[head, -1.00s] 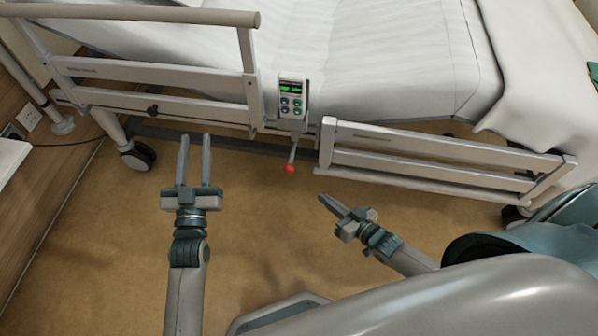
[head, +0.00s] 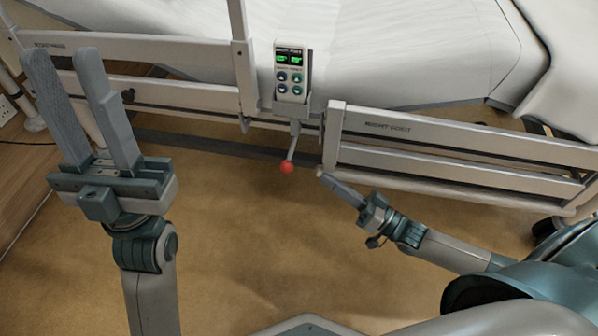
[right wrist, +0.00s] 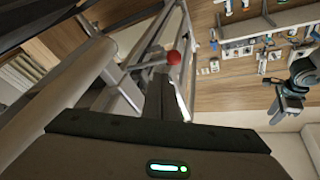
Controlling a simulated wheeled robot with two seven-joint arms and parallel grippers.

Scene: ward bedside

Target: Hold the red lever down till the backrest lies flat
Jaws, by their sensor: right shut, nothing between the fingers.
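The lever, with a red ball knob (head: 287,167) on a short grey rod, hangs below the bed's side between the two rails. The knob also shows in the right wrist view (right wrist: 174,58), just past the fingertips. My right gripper (head: 321,174) is shut and empty, just right of the knob with a small gap; it also shows in the right wrist view (right wrist: 160,78). My left gripper (head: 64,55) is open and empty, raised before the left rail. The white bed surface (head: 400,50) runs along the top; the backrest's angle cannot be told.
A control handset (head: 291,78) with green displays hangs above the lever. The left rail (head: 175,95) and right rail (head: 470,147) flank the lever. The brown floor (head: 240,240) in front is clear. A shelf wall fills the right wrist view's background.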

